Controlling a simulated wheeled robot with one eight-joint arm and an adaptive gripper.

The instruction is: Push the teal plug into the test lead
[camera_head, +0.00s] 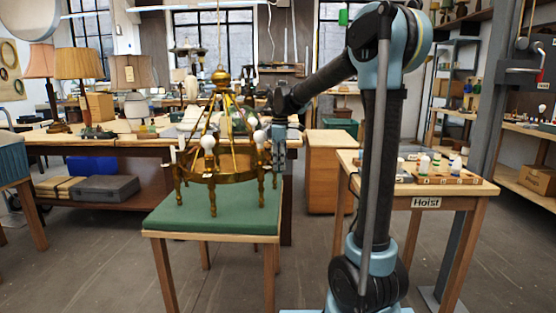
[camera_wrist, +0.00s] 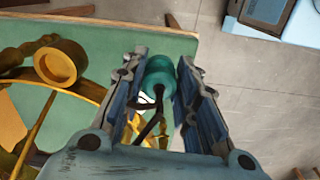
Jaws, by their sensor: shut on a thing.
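The teal plug (camera_wrist: 160,75) is between the fingers of my gripper (camera_wrist: 161,67) in the wrist view. Dark wires (camera_wrist: 149,122) run from it back toward the wrist. My gripper is shut on the plug. In the head view my gripper (camera_head: 279,140) is at the right side of a brass chandelier (camera_head: 215,175), above the green-topped table. The plug is too small to make out there. I cannot pick out the test lead in either view. Brass arms and a round brass cup (camera_wrist: 60,66) of the chandelier lie left of the fingers in the wrist view.
The green-topped table (camera_head: 165,222) stands under the chandelier; its wooden edge (camera_wrist: 110,23) crosses the wrist view. A wooden table labelled "Hoist" (camera_head: 427,202) with small parts stands at right. A bench with lamps (camera_head: 77,66) is behind at left. The front floor is clear.

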